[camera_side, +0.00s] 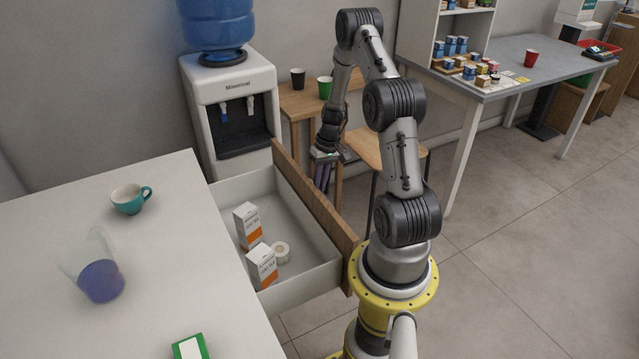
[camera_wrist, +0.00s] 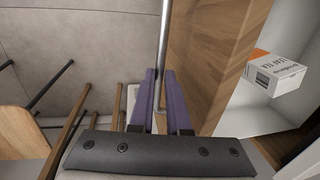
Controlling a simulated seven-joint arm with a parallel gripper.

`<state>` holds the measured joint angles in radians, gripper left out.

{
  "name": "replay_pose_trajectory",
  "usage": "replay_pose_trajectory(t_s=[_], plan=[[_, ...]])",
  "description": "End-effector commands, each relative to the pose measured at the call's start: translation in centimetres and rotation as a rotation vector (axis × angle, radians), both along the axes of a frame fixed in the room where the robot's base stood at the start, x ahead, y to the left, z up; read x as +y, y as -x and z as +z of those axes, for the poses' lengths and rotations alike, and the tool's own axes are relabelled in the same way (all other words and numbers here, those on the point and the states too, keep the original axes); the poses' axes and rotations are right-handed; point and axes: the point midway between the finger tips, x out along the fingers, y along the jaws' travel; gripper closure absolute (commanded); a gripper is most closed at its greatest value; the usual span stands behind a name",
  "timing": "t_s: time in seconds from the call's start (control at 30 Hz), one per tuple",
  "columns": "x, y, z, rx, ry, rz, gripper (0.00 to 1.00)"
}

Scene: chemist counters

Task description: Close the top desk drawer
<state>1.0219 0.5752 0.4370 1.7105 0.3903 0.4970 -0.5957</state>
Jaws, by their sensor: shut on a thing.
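The top desk drawer (camera_side: 318,214) stands pulled out from the white desk (camera_side: 165,235) in the side view, with a wooden front and pale inner walls. Its wooden front also shows in the wrist view (camera_wrist: 205,50). A thin metal handle bar (camera_wrist: 164,40) runs along the outside of that front. My gripper (camera_side: 322,178) is at the outer face of the drawer front, pointing down. In the wrist view its purple fingers (camera_wrist: 159,80) are on either side of the handle bar and shut on it. The handle is hidden in the side view.
Two white-and-orange boxes (camera_side: 247,226) (camera_side: 262,266) and a white roll (camera_side: 280,251) lie in the drawer. A teal cup (camera_side: 129,200), a glass with purple liquid (camera_side: 100,281) and a green box (camera_side: 190,347) are on the desk. A water dispenser (camera_side: 228,100) stands behind.

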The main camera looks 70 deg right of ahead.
Motion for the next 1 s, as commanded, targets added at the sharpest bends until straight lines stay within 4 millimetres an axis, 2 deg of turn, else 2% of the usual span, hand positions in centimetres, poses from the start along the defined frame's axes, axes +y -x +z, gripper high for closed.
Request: replay_pose_trajectory(t_s=[0.7, 1.0], plan=[[0.1, -0.1, 0.1, -0.001, -0.001, 0.001, 1.00], [2.0, -1.9, 0.1, 0.000, -0.001, 0.005, 1.00]])
